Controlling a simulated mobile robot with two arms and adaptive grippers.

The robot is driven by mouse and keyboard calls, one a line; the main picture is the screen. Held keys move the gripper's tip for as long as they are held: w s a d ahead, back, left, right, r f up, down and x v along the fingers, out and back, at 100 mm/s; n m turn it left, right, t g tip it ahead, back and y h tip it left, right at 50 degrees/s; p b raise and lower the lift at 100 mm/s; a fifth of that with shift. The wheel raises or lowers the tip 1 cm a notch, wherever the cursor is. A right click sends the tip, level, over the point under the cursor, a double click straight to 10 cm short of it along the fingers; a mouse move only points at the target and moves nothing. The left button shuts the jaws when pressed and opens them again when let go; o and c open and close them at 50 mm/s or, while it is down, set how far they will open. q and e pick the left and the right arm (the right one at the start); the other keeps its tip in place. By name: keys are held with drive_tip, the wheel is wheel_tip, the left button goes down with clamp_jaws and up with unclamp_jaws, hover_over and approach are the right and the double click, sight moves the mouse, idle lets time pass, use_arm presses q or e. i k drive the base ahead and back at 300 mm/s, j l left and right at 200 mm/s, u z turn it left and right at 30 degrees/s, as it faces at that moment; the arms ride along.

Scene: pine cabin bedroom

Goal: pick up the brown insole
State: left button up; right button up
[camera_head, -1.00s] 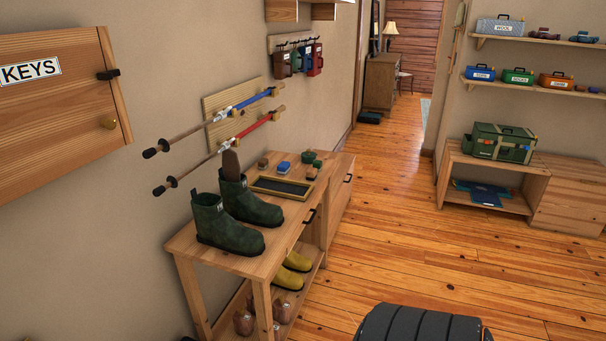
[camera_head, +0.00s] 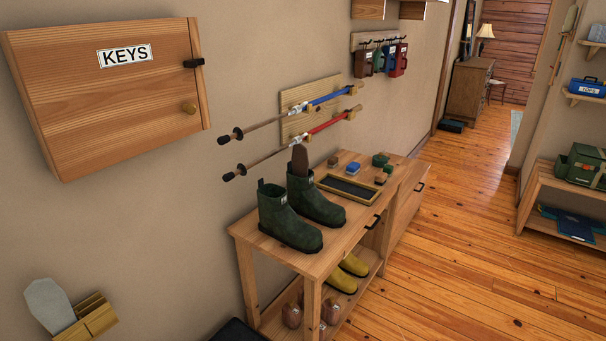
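The brown insole (camera_head: 300,159) stands upright, its upper end sticking out of the opening of one dark green boot (camera_head: 318,205). Its lower part is hidden inside that boot. A second dark green boot (camera_head: 289,228) stands beside it, nearer to me, and no insole shows above its opening. Both boots stand on the wooden bench (camera_head: 263,242) against the wall. Neither of my grippers is in view.
A framed dark tray (camera_head: 347,189) and several small items lie behind the boots. Trekking poles (camera_head: 290,130) hang on the wall above. A grey flat piece (camera_head: 46,303) stands in a wooden holder (camera_head: 96,317) at lower left. The floor (camera_head: 450,270) at right is clear.

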sight(300, 161)
drive_tip(key=i+l, duration=0.5)
drive_tip(key=i+l+u, duration=0.1)
drive_tip(key=i+l, duration=0.45)
drive_tip(key=l, duration=0.1)
